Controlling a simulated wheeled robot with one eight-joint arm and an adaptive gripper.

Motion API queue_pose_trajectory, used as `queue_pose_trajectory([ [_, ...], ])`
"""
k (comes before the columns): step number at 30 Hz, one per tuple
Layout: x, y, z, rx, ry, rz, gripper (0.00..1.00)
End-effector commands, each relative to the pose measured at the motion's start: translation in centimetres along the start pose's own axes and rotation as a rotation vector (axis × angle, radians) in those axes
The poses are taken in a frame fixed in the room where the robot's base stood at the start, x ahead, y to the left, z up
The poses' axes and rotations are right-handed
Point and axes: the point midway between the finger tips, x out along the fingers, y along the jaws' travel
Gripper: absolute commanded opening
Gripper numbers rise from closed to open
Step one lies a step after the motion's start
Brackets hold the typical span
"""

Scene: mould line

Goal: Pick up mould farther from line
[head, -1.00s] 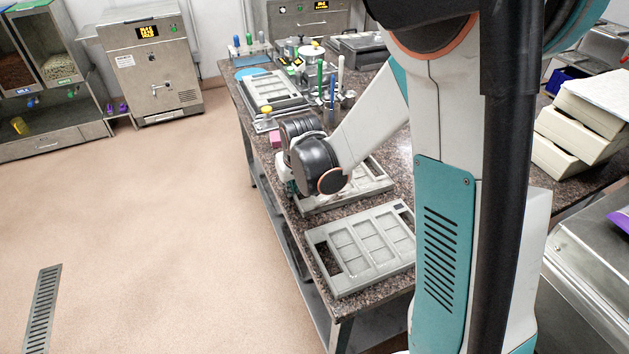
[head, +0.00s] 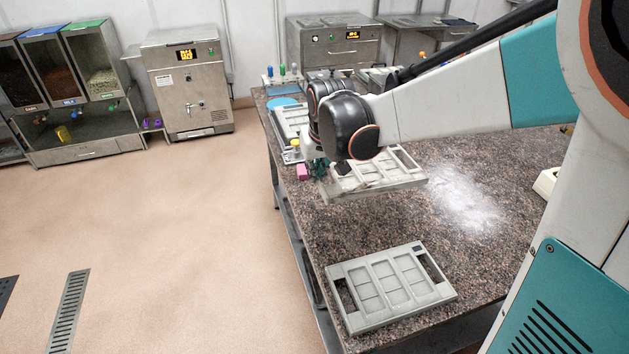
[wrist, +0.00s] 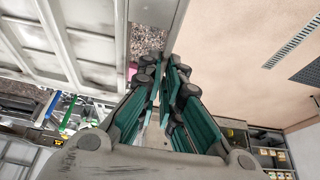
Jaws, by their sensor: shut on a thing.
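A grey mould (head: 408,178) with rectangular cavities is in my gripper (head: 318,172), which is shut on its left side rim in the head view. It appears raised above the counter. The wrist view shows this mould (wrist: 85,45) large at the upper left, with my gripper's fingertips (wrist: 166,62) closed at its edge. The exact contact is partly hidden by the fingers. A second, similar grey mould (head: 372,275) lies flat on the counter, nearer the front edge and apart from the held one.
The speckled stone counter (head: 480,250) is clear to the right, with a white powdery patch (head: 465,195). A pink block (head: 302,172) and a yellow-topped item (head: 295,146) sit near the left edge beyond my gripper. Steel machines (head: 188,85) stand behind; open floor lies left.

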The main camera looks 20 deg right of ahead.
Motion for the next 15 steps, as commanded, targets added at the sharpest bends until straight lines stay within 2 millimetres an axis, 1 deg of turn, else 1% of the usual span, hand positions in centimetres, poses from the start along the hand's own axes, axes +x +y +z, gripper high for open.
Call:
queue_pose_trajectory([
  [1,-0.7,0.0,-0.3,0.000,0.000,0.000,0.00],
  [3,-1.3,0.0,-0.6,0.000,0.000,0.000,0.00],
  [15,-4.0,0.0,-1.7,0.000,0.000,0.000,0.00],
])
